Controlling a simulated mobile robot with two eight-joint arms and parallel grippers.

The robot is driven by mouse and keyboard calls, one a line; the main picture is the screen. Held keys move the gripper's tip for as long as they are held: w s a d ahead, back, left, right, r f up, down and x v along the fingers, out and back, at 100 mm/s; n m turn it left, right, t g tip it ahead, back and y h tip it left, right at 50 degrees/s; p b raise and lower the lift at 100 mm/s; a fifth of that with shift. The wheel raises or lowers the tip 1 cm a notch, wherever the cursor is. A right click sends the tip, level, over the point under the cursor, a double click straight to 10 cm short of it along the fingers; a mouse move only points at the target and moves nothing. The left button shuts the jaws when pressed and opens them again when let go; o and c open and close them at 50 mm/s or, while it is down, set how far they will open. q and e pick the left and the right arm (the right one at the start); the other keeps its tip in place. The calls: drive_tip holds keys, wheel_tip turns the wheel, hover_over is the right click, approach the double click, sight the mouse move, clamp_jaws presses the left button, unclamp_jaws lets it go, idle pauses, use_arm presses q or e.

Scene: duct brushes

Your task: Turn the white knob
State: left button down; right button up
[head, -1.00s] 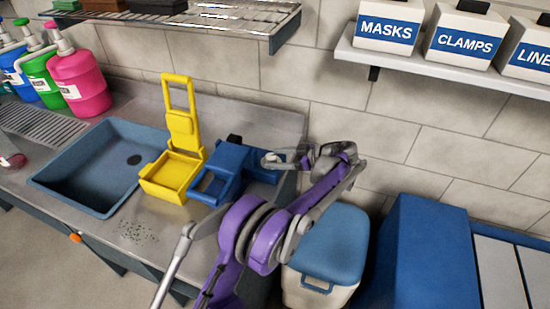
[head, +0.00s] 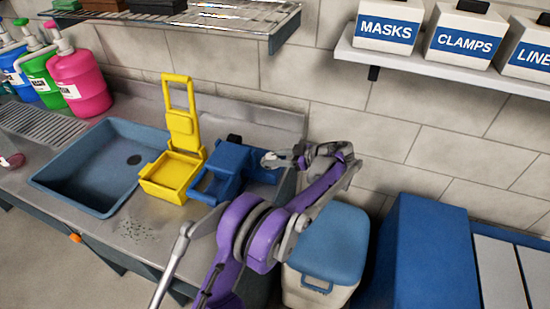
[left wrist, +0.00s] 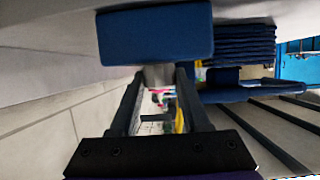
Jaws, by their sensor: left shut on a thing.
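A blue device (head: 226,167) stands on the steel counter, right of a yellow tray-like part (head: 168,178) with a tall handle. My left gripper (head: 268,160) is at the right side of the blue device. In the left wrist view, its two dark fingers (left wrist: 160,84) are shut on a short pale grey-white cylinder, the knob (left wrist: 158,76), which joins a blue block (left wrist: 155,36). My right gripper is not in view.
A blue sink (head: 100,165) lies to the left, with coloured pump bottles (head: 80,85) behind it. A wire shelf (head: 215,18) hangs above the counter. A blue-lidded cooler (head: 328,250) and a blue box (head: 425,255) stand right of the counter.

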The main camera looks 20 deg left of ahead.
use_arm(q)
drive_tip(key=shift+s+m+t+b, duration=0.2)
drive_tip(key=shift+m+t+b, duration=0.25)
drive_tip(key=shift+m+t, duration=0.65)
drive_tip(key=m+t, duration=0.2)
drive_tip(key=t, duration=0.1)
drive_tip(key=shift+s+a+h+b, duration=0.1)
drive_tip(key=shift+s+h+b, duration=0.1)
drive_tip(key=shift+h+b, duration=0.2)
drive_tip(key=m+t+h, duration=0.1)
drive_tip(key=m, duration=0.1)
drive_tip(key=m+t+h, duration=0.1)
drive_tip(key=t, duration=0.1)
drive_tip(key=m+t+h, duration=0.1)
drive_tip(key=m+t, duration=0.1)
drive_tip(key=shift+s+a+m, duration=0.25)
drive_tip(key=shift+s+m, duration=0.05)
drive_tip(key=shift+a+m+t+h+b, duration=0.1)
drive_tip(key=shift+m+t+h+b, duration=0.45)
drive_tip(key=shift+m+h, duration=0.55)
drive_tip(key=shift+a+m+t+h+b, duration=0.1)
drive_tip(key=shift+m+t+h+b, duration=0.1)
drive_tip(key=shift+m+t+h, duration=0.85)
drive_tip(key=shift+h, duration=0.35)
drive_tip(key=shift+d, duration=0.1)
drive_tip(key=shift+c, duration=1.9)
unclamp_jaws()
